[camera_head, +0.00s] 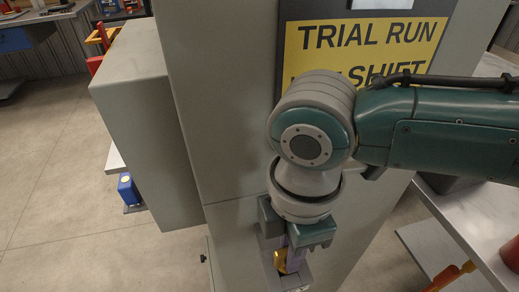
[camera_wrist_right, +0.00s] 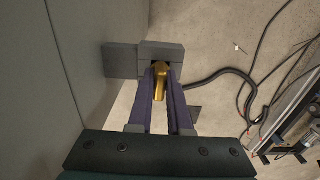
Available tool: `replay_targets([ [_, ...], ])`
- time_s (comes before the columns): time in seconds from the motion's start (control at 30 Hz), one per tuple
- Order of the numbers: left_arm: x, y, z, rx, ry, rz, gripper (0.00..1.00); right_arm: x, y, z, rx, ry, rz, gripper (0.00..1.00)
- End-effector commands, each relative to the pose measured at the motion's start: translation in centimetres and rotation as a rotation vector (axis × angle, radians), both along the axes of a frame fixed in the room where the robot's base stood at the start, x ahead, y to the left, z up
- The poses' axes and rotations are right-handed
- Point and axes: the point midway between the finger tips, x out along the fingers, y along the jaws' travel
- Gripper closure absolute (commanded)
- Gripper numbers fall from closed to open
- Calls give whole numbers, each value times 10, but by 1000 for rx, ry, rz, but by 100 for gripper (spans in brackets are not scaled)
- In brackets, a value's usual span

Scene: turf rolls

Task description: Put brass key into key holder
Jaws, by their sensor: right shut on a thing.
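The brass key (camera_head: 281,261) is a gold-coloured piece between the purple fingers of my right gripper (camera_head: 288,258). It also shows in the right wrist view (camera_wrist_right: 160,84), where my right gripper (camera_wrist_right: 160,88) is shut on it and its far end reaches the grey holder. The key holder (camera_wrist_right: 161,52) is a small grey block beside the cabinet wall, with a dark opening facing the fingers. In the head view the holder (camera_head: 296,281) is partly hidden below the gripper. I cannot tell how deep the key sits in it. My left gripper is out of view.
A tall grey cabinet (camera_head: 225,120) with a yellow sign (camera_head: 365,45) stands right beside my right arm. A grey box (camera_head: 145,125) juts from its left side. A metal table (camera_head: 475,225) is at the right. Black cables (camera_wrist_right: 255,90) lie on the floor.

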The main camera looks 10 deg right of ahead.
Motion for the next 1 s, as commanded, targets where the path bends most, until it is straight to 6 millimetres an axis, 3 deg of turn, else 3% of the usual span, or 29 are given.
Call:
replay_targets([
  [0.27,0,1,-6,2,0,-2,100,0,0,-8,0,0,0,100],
  [0.3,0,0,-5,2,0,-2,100,0,0,-6,0,0,1,79],
  [0.57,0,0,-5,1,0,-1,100,0,0,-6,0,0,1,49],
  [0.87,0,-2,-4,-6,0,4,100,0,0,-4,0,0,0,48],
  [1.0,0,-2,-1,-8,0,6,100,1,1,14,3,-2,2,48],
])
